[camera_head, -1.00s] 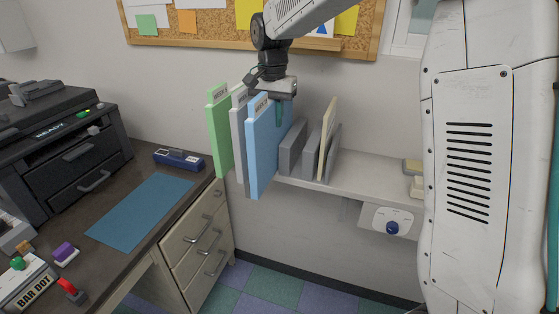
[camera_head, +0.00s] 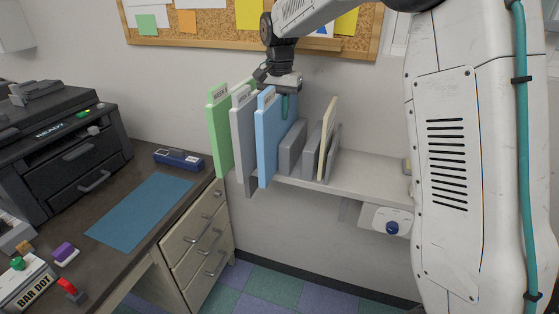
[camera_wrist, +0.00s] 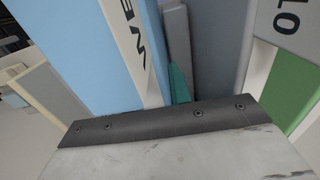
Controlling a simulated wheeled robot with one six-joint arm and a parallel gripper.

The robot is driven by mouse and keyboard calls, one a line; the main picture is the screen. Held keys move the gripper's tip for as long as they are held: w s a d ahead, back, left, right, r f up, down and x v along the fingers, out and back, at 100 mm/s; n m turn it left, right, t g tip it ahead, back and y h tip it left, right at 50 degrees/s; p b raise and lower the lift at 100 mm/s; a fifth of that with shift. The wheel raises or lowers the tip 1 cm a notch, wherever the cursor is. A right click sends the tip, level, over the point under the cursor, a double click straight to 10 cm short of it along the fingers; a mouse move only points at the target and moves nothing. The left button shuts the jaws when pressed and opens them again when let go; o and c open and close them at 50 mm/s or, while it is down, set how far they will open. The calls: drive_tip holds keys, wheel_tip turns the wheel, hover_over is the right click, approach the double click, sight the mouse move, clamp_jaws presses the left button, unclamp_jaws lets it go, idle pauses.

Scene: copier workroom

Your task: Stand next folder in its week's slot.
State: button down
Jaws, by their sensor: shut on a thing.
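My gripper (camera_head: 284,104) is shut on the blue folder (camera_head: 268,145), holding it by its upper rear edge; one teal finger shows. The blue folder is upright, its lower front corner below the shelf's front edge; whether it touches the shelf cannot be told. In the wrist view the blue folder (camera_wrist: 85,50) fills the left, with a partly legible label. A grey folder (camera_head: 243,145) and a green folder (camera_head: 220,135) stand to its left. To its right are grey dividers (camera_head: 291,150) and a cream folder (camera_head: 328,138) among them.
The shelf (camera_head: 375,178) is clear right of the dividers. A dial box (camera_head: 388,219) hangs below it. The desk at left holds a printer (camera_head: 65,140), a blue mat (camera_head: 140,210) and a blue stapler-like item (camera_head: 179,159). A corkboard (camera_head: 190,38) is behind.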

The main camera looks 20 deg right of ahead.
drive_tip(key=shift+w+d, duration=0.1)
drive_tip(key=shift+w, duration=0.05)
drive_tip(key=shift+f, duration=0.25)
idle(0.5)
drive_tip(key=c, duration=0.9)
unclamp_jaws()
wheel_tip(320, 180, up, 8)
drive_tip(key=shift+f, duration=0.15)
